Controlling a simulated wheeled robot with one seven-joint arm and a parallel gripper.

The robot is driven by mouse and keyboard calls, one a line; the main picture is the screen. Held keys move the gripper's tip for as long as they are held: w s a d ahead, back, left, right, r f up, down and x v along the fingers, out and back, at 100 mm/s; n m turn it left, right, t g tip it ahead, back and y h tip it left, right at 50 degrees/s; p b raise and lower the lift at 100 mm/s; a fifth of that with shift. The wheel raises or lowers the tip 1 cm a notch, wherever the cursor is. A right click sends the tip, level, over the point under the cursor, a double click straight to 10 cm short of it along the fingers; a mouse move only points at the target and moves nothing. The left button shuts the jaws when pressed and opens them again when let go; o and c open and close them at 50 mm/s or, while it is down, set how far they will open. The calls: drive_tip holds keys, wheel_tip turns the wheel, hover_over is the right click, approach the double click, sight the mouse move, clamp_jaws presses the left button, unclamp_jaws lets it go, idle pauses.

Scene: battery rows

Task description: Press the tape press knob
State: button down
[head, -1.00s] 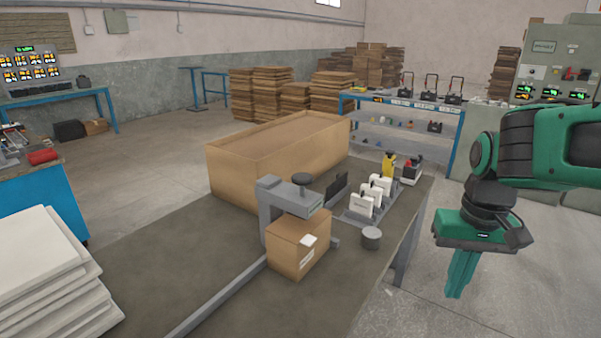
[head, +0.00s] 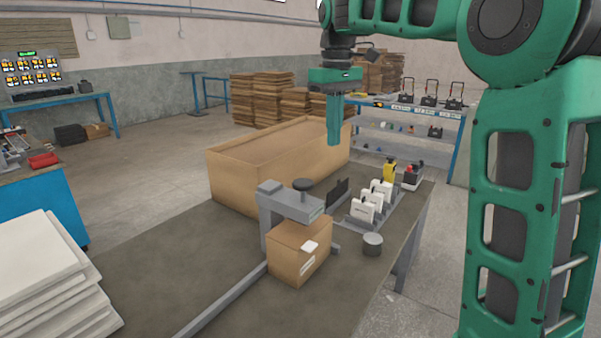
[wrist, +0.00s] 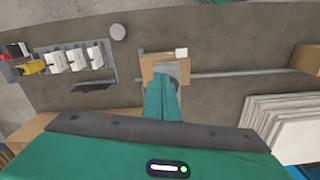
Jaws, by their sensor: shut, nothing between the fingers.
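The tape press (head: 290,203) is a grey C-shaped frame on the table, with a dark round knob (head: 303,184) on top of its arm. A small cardboard box (head: 299,250) with white labels sits under that arm. My gripper (head: 333,143) is shut and empty, pointing down in the air, above and slightly right of the knob in the head view. In the wrist view my gripper's fingers (wrist: 161,84) cover part of the press (wrist: 180,75) and the knob is hidden there. The small box (wrist: 157,68) shows just beyond the fingertips.
A large open cardboard box (head: 228,181) stands behind the press. A rack of white units (head: 363,211) and a grey cylinder (head: 372,244) are to its right. A grey rail (head: 225,300) runs toward the front left. White sheets (head: 50,270) are stacked at left.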

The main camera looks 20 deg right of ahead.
sight(304, 182)
drive_tip(key=w+a+r+n, duration=0.2)
drive_tip(key=w+a, duration=0.3)
drive_tip(key=shift+a+r+n, duration=0.3)
drive_tip(key=shift+r, duration=0.1)
drive_tip(key=shift+f, duration=0.15)
wheel_tip(304, 182, down, 14)
drive_tip(key=shift+r, duration=0.1)
idle(0.5)
wheel_tip(304, 182, down, 4)
drive_tip(key=shift+r, duration=0.25)
drive_tip(key=shift+f, duration=0.2)
drive_tip(key=shift+s, duration=0.1)
